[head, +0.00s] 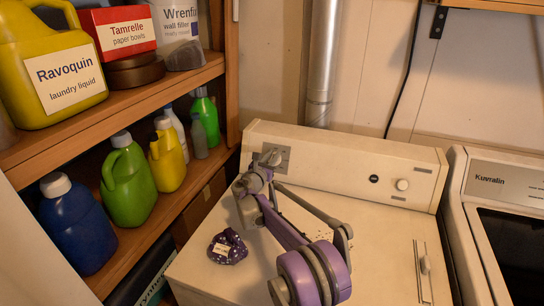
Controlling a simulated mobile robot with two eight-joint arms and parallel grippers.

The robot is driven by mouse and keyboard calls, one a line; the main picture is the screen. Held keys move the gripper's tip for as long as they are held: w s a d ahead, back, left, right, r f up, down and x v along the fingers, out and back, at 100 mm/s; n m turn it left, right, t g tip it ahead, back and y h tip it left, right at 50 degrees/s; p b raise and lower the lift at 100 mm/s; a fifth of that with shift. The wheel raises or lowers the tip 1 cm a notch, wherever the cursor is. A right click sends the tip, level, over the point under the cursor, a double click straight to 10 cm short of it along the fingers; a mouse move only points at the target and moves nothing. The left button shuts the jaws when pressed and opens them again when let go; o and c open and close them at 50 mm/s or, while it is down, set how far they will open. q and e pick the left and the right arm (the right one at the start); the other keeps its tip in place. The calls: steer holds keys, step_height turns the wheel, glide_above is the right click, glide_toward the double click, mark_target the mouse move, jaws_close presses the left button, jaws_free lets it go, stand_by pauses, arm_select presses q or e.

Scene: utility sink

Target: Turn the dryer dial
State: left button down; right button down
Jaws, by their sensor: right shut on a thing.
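The dryer (330,170) is a cream machine with a raised control panel along its back. My right gripper (268,160) is at the left end of this panel, in front of a grey plate (283,153). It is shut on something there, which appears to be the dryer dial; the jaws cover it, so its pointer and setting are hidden. A round white knob (402,184) and a small dark button (374,179) sit further right on the panel, apart from the gripper. My left gripper is not in view.
A dark purple patterned pouch (227,247) lies on the dryer top beside my right arm. A wooden shelf (160,88) with several bottles stands close on the left. A second machine marked Kuvralin (490,180) stands at right. A metal duct (322,65) rises behind the panel.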

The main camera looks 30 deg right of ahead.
steer(key=m+g, duration=0.1)
steer(key=m, duration=0.2)
steer(key=m+g+p, duration=0.1)
steer(key=m, duration=0.2)
steer(key=s+m+g+h+p, duration=0.1)
steer(key=m+g, duration=0.1)
steer(key=m, duration=0.2)
steer(key=shift+d+f, duration=0.15)
steer(key=shift+d, duration=0.15)
steer(key=m, duration=0.1)
steer(key=m+g+p, duration=0.1)
steer(key=m, duration=0.2)
steer(key=shift+s+f+m+g+y+p, duration=0.15)
steer(key=shift+f+m+g+y+p, duration=0.1)
steer(key=shift+m+g+y+p, duration=0.15)
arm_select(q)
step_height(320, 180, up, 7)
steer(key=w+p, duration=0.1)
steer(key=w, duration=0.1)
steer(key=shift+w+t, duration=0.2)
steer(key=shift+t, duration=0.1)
arm_select(e)
steer(key=shift+s+f+m+g+y, duration=0.1)
steer(key=shift+f+m+g+y, duration=0.1)
steer(key=shift+m, duration=0.8)
steer(key=shift+s+f+m+g+y, duration=0.1)
steer(key=shift+f+m+g+y, duration=0.1)
steer(key=shift+m, duration=0.8)
steer(key=c, duration=0.8)
jaws_free()
